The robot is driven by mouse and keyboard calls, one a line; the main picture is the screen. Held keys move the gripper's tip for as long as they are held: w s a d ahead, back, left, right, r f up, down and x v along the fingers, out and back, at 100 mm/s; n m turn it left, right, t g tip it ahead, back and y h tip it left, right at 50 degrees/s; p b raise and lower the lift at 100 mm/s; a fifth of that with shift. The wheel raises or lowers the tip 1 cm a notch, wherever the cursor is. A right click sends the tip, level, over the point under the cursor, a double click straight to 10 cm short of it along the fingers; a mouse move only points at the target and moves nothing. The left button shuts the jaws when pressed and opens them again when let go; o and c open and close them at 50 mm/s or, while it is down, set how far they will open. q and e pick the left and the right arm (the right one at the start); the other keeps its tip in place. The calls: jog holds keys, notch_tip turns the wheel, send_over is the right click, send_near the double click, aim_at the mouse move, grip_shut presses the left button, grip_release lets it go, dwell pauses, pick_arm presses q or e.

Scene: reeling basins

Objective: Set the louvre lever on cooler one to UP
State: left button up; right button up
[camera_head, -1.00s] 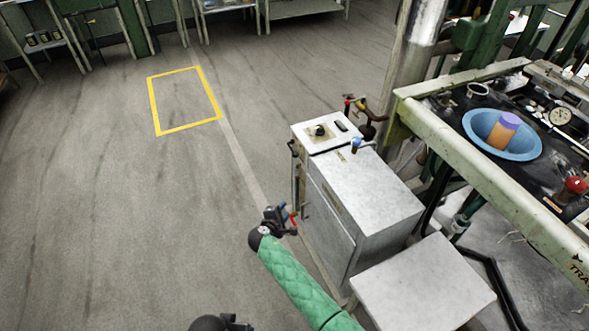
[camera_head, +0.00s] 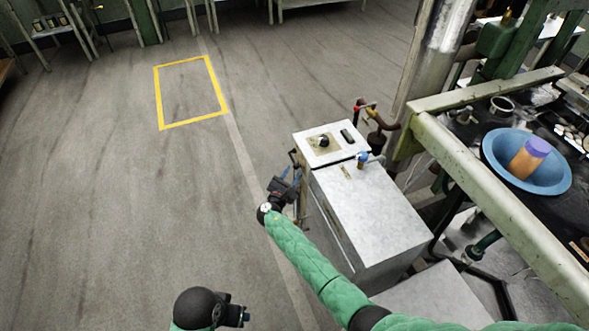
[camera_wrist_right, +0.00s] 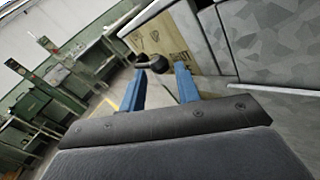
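The cooler (camera_head: 375,205) is a pale grey metal cabinet at centre right in the head view. Its louvre lever (camera_wrist_right: 154,63), with a dark knob, stands out from a tan lettered plate (camera_wrist_right: 165,38) on its side in the right wrist view. The lettering is too tilted and small to read surely. My right gripper (camera_head: 288,184) is beside the cooler's left side. In the wrist view its two blue fingers (camera_wrist_right: 160,76) are apart, with the knob between or just beyond their tips; contact cannot be told. My left gripper (camera_head: 240,315) is low in the head view, its fingers unclear.
A dial (camera_head: 323,141) sits on the cooler's top, with a small blue-capped fitting (camera_head: 362,158) nearby. A basin bench with a blue bowl (camera_head: 500,165) stands at right. A yellow floor rectangle (camera_head: 157,98) lies at left; the floor there is clear.

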jog(key=shift+w+d+r, duration=0.25)
jog(key=shift+w+d, duration=0.15)
jog(key=shift+w, duration=0.3)
jog(key=shift+w+d+f, duration=0.1)
jog(key=shift+w+f, duration=0.05)
jog(key=shift+w, duration=0.15)
grip_shut()
pick_arm(q)
jog(key=shift+s+a+r, duration=0.2)
jog(key=shift+s+r, duration=0.15)
jog(key=shift+r, duration=0.05)
